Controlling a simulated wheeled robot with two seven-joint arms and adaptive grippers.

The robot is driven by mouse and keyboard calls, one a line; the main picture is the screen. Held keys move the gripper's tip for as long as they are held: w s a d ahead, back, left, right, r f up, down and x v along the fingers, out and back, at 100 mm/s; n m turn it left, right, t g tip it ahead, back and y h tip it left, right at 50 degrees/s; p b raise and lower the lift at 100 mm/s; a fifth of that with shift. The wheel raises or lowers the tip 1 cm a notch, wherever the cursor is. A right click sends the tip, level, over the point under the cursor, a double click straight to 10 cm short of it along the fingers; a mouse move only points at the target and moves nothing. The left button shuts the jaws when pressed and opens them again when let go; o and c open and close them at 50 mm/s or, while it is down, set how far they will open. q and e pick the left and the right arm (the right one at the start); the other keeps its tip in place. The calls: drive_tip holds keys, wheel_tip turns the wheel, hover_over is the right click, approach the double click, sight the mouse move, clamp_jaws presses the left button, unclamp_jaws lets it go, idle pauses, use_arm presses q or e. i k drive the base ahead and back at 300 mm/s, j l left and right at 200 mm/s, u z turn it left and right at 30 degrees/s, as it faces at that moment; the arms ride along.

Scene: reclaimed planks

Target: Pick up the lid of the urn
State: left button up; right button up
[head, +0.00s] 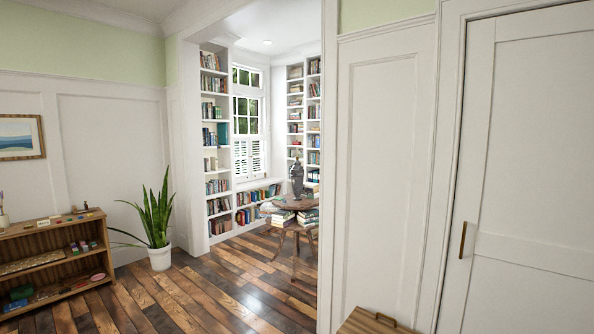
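A dark grey urn (297,180) stands upright on a small round wooden table (300,204) in the book-lined alcove beyond the opening. Its narrow top, which looks like the lid (297,164), sits on the urn; at this distance the seam is too small to make out. Neither of my grippers shows in the head view.
A potted snake plant (160,258) stands left of the opening, beside a low wooden shelf (55,255). A wall panel (380,180) bounds the opening on the right. The plank floor (215,285) towards the alcove is clear.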

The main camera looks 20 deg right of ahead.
sight(297, 167)
drive_tip(key=z, duration=0.55)
drive_tip(key=i+u, duration=0.1)
drive_tip(key=i, duration=0.7)
drive_tip(key=i+l+u, duration=0.1)
drive_tip(key=i, duration=0.65)
drive_tip(key=i+l+u, duration=0.1)
drive_tip(key=i+u, duration=0.25)
drive_tip(key=i, duration=1.5)
drive_tip(key=i+j+z, duration=0.1)
drive_tip(key=i+z, duration=0.3)
drive_tip(key=i, duration=0.5)
drive_tip(key=i+z, duration=0.25)
drive_tip(key=i, duration=0.3)
drive_tip(key=i+j+z, duration=0.1)
drive_tip(key=i+z, duration=0.2)
drive_tip(key=i, duration=0.2)
